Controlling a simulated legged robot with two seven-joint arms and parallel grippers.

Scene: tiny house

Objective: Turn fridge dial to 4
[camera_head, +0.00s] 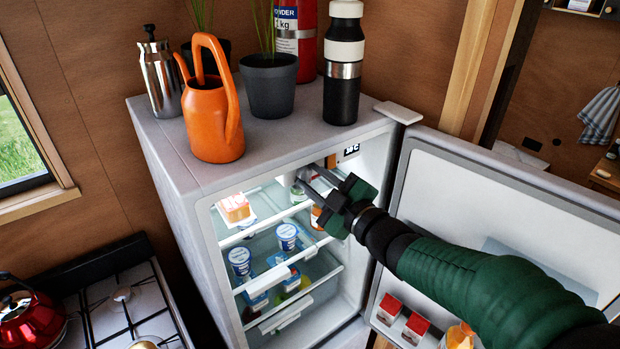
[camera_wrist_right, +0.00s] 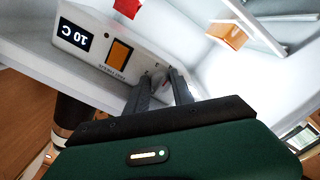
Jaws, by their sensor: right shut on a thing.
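The fridge (camera_head: 178,188) stands open with its door (camera_head: 505,215) swung to the right. Inside its top is a control panel (camera_wrist_right: 105,50) with a small display (camera_wrist_right: 74,37) that reads "10 C", upside down in the right wrist view. An orange square (camera_wrist_right: 119,53) sits beside the display. My right gripper (camera_head: 309,178) reaches into the upper fridge, and its fingers are shut on the dial (camera_wrist_right: 158,79). Only a small part of the dial shows between the fingers, and its number cannot be read. My left gripper is not in view.
An orange watering can (camera_head: 212,118), potted plants (camera_head: 268,88) and a black bottle (camera_head: 342,85) stand on the fridge top. Yogurt cups (camera_head: 287,236) and other food fill the shelves below my gripper. A stove (camera_head: 105,308) is at the lower left.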

